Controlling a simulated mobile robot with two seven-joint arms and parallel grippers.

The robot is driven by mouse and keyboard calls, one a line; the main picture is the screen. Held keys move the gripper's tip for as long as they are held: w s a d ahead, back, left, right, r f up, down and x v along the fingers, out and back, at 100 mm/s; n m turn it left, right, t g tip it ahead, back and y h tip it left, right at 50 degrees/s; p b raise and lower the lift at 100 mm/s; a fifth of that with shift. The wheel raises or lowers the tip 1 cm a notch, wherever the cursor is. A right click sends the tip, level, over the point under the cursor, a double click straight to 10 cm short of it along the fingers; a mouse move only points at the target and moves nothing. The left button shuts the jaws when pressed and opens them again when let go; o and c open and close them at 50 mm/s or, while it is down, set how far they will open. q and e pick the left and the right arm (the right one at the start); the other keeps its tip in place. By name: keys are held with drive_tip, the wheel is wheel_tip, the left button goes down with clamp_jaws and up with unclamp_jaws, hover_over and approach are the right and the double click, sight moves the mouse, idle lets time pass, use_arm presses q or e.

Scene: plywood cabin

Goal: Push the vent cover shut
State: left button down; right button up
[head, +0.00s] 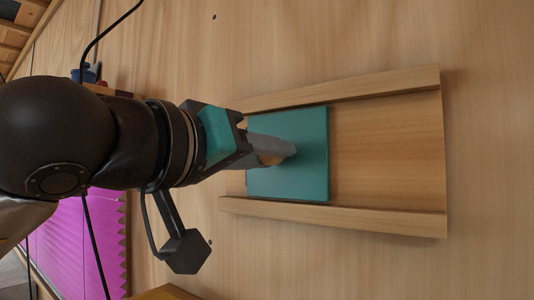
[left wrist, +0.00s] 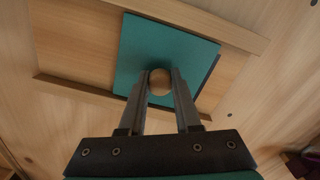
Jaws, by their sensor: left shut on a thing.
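The vent cover is a flat teal panel (head: 313,150) on the plywood wall, between an upper wooden rail (head: 345,88) and a lower wooden rail (head: 340,218). It sits in the left part of the track in the head view. It also shows in the left wrist view (left wrist: 137,58), with a round wooden knob (left wrist: 160,84) on its face. My left gripper (head: 290,151) reaches in from the left and is shut on the knob, one finger on each side of it. The fingers mostly hide the knob in the head view. My right gripper is in neither view.
Bare wood (head: 385,150) lies between the rails to the right of the panel, with nothing on it. A pink pleated blind (head: 80,245) is at lower left. A small blue object (head: 88,74) sits on a ledge behind my left arm.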

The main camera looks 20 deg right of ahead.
use_arm(q)
drive_tip(key=shift+w+a+r+b, duration=0.1)
drive_tip(key=shift+w+a+b, duration=0.2)
drive_tip(key=shift+w+a, duration=0.85)
drive_tip(key=shift+w+d, duration=0.1)
drive_tip(key=shift+d, duration=0.05)
drive_tip(key=c, duration=0.6)
unclamp_jaws()
drive_tip(key=shift+w, duration=0.1)
